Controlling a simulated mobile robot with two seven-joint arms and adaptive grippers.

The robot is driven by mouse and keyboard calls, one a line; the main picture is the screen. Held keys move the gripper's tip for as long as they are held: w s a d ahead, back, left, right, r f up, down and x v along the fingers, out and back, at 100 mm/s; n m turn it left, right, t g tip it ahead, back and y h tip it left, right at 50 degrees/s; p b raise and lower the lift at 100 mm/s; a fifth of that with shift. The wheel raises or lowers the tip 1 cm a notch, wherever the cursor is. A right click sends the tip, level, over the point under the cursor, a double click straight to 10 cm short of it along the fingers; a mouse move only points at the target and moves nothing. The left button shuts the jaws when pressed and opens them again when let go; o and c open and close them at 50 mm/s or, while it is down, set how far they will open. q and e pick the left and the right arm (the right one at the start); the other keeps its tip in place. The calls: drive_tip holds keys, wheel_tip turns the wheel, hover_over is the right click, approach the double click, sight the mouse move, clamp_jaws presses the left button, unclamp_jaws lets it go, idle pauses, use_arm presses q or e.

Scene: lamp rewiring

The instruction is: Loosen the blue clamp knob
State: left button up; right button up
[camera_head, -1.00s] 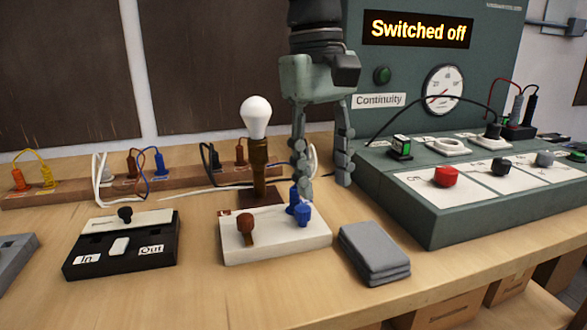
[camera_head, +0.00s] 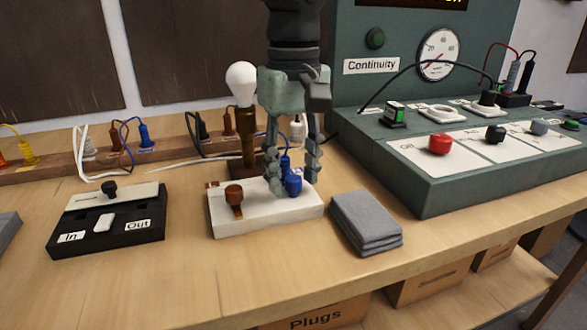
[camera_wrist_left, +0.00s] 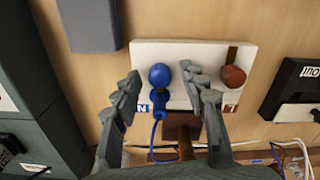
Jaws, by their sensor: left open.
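The blue clamp knob (camera_head: 293,186) stands on the right part of a white terminal block (camera_head: 262,217), with a brown knob (camera_head: 234,195) on the left part. My left gripper (camera_head: 294,181) is open, pointing down, with its fingertips on either side of the blue knob. I cannot tell whether a finger touches the knob. The brown knob (camera_wrist_left: 233,76) is just outside the right finger. My right gripper is not in view.
A lamp with a white bulb (camera_head: 242,83) stands right behind the block. A grey folded cloth (camera_head: 366,222) lies to the right, by the green continuity tester (camera_head: 430,190). A black In/Out switch box (camera_head: 108,222) sits left. Bare table lies in front.

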use_arm(q)
clamp_jaws()
